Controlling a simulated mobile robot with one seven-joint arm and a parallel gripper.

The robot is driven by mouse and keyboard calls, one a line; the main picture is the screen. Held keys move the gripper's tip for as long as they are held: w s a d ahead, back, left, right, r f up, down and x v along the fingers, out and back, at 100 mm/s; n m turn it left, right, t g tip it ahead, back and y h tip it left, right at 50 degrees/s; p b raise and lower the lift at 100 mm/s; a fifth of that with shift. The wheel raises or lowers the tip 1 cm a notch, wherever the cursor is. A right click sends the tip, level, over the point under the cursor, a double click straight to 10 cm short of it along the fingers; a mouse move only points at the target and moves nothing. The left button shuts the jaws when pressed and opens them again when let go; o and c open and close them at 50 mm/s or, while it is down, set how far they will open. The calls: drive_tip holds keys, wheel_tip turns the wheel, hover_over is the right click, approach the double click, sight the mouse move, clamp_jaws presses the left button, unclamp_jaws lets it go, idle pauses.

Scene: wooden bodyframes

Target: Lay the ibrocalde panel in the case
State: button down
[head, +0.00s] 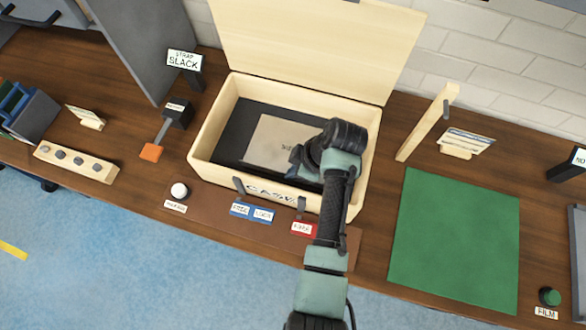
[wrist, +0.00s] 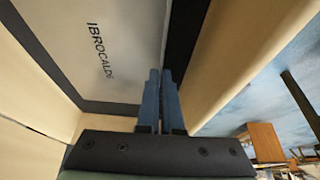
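The ibrocalde panel (head: 273,142) is a flat pale grey-beige sheet with dark lettering, inside the outline of the open wooden case (head: 208,127). The case has a dark floor. In the wrist view the panel (wrist: 125,40) shows the word IBROCALDE, with dark strips along its sides. My gripper (wrist: 161,72) has its two blue fingers nearly together at the panel's edge, which runs in between the fingertips. In the head view my wrist covers the panel's right part and hides the fingertips. I cannot tell whether the panel rests flat on the floor.
The case lid (head: 315,45) stands open at the back. A green mat (head: 455,240) lies to the right, with an upright wooden post (head: 425,125) behind it. A strap-slack sign (head: 184,60) and an orange-ended lever (head: 152,152) stand left. Blue and red labels (head: 302,228) lie in front.

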drive_tip(key=c, duration=1.1)
unclamp_jaws()
drive_tip(key=shift+r, duration=0.1)
